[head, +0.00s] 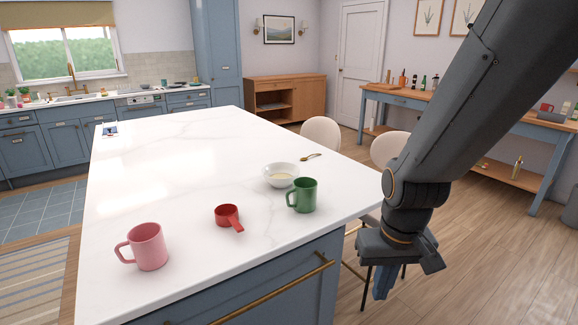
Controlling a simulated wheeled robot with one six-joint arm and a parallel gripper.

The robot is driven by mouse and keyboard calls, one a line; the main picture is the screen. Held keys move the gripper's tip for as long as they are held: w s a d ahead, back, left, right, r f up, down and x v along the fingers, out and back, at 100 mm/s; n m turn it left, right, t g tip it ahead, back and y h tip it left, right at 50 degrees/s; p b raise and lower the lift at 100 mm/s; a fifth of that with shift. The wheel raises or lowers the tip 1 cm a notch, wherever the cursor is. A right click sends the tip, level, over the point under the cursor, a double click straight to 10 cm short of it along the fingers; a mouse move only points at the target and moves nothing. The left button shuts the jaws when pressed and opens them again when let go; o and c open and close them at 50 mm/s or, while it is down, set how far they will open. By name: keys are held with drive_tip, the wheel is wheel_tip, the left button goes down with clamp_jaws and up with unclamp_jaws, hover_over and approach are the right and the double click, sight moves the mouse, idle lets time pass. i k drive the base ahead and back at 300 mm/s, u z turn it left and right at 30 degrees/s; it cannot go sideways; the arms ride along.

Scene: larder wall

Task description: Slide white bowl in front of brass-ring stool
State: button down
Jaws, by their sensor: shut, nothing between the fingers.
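A white bowl (271,181) with pale contents stands on the marble island, behind and left of a green mug (305,195) that slightly overlaps it. Two pale-backed stools stand along the island's right side, a farther one (321,131) and a nearer one (388,147). I cannot tell which has a brass ring; my arm partly hides the nearer one. My gripper (384,286) points down, shut and empty, off the island's right edge. It is apart from the bowl, to its right and nearer the camera.
The island top (180,190) also holds a pink mug (150,247), a red cup with a handle (227,215) and a gold spoon (311,156) behind the bowl. The top's left and middle are mostly clear. A wooden-topped side table (465,110) with bottles stands at the right.

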sight(278, 175)
drive_tip(key=u, duration=0.3)
drive_tip(key=i, duration=0.85)
drive_tip(key=u, duration=0.75)
